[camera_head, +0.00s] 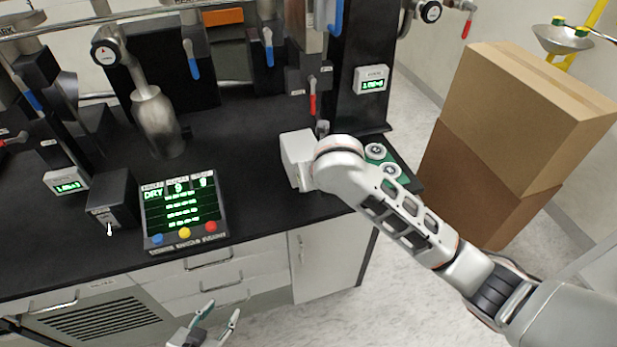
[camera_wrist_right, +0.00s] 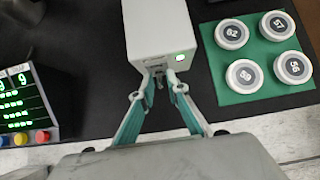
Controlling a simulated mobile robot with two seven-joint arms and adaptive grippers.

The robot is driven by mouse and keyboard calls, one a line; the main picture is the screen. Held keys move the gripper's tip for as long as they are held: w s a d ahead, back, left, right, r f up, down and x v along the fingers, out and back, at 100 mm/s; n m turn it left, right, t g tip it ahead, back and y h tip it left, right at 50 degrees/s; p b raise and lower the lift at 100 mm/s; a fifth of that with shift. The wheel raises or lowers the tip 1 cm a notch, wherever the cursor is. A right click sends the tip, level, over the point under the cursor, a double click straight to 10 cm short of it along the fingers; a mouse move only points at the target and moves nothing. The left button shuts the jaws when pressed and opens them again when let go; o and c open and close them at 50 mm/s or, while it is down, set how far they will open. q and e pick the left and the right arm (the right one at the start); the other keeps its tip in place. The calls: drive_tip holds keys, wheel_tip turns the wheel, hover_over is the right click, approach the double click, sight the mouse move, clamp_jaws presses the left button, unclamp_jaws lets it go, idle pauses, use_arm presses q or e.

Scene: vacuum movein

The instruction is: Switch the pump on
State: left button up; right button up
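A white box (camera_wrist_right: 160,30) with a lit green indicator (camera_wrist_right: 180,57) stands near the bench's front edge; it also shows in the head view (camera_head: 294,150). A small lever (camera_wrist_right: 158,78) sits low on its front face. My right gripper (camera_wrist_right: 158,74) is at this face, its fingertips on either side of the lever with a narrow gap. I cannot tell whether they grip it. In the head view my right wrist hides this gripper. My left gripper (camera_head: 219,312) is open and empty, low in front of the drawers. No pump label is readable.
A control panel (camera_head: 183,213) reading DRY and a dark box (camera_head: 112,195) with a small toggle (camera_head: 109,228) stand to the left. A green mat (camera_wrist_right: 230,97) with several round discs lies right of the white box. Cardboard boxes (camera_head: 480,185) stand beyond the bench.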

drive_tip(key=v, duration=1.2)
idle(0.6)
